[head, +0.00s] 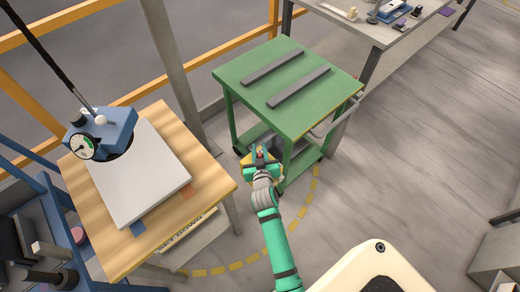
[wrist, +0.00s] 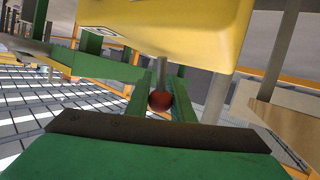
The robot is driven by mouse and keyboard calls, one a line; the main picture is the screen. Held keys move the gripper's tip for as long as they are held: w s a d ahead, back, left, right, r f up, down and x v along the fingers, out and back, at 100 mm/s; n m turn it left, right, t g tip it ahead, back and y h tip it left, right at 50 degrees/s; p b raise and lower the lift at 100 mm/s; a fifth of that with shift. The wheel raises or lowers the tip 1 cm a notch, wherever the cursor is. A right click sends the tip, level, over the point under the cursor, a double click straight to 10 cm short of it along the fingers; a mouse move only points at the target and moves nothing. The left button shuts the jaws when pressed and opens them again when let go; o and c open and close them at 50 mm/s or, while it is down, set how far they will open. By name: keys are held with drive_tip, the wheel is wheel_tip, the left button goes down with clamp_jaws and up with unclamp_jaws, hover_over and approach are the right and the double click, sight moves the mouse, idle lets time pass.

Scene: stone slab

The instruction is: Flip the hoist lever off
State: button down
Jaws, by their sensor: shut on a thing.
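A yellow box (wrist: 165,25) fills the top of the wrist view, with a thin metal lever (wrist: 161,72) hanging from its underside and ending in a dark red ball knob (wrist: 159,101). My gripper (wrist: 160,105) is shut on the lever, with a green finger on either side by the knob. In the head view my gripper (head: 259,155) is low beside the green cart, and the yellow box (head: 246,160) is mostly hidden behind it. A blue lifting unit (head: 104,132) with a round gauge sits on a pale stone slab (head: 140,185) at the left.
The slab lies on a wooden-topped table (head: 215,185) left of my arm. A green cart (head: 315,62) carrying two dark bars stands just beyond my gripper. A grey workbench (head: 365,25) is at the back right. Open floor (head: 430,150) lies to the right.

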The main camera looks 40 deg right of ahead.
drive_tip(key=shift+w+f+n+g, duration=0.25)
drive_tip(key=shift+f+n+g, duration=0.1)
drive_tip(key=shift+g, duration=0.15)
drive_tip(key=shift+y, duration=0.3)
drive_tip(key=c, duration=1.5)
unclamp_jaws()
drive_tip(key=shift+c, duration=0.2)
drive_tip(key=v, duration=1)
drive_tip(key=shift+s+a+r, duration=0.15)
drive_tip(key=shift+s+a, duration=0.1)
drive_tip(key=shift+w+a, duration=0.1)
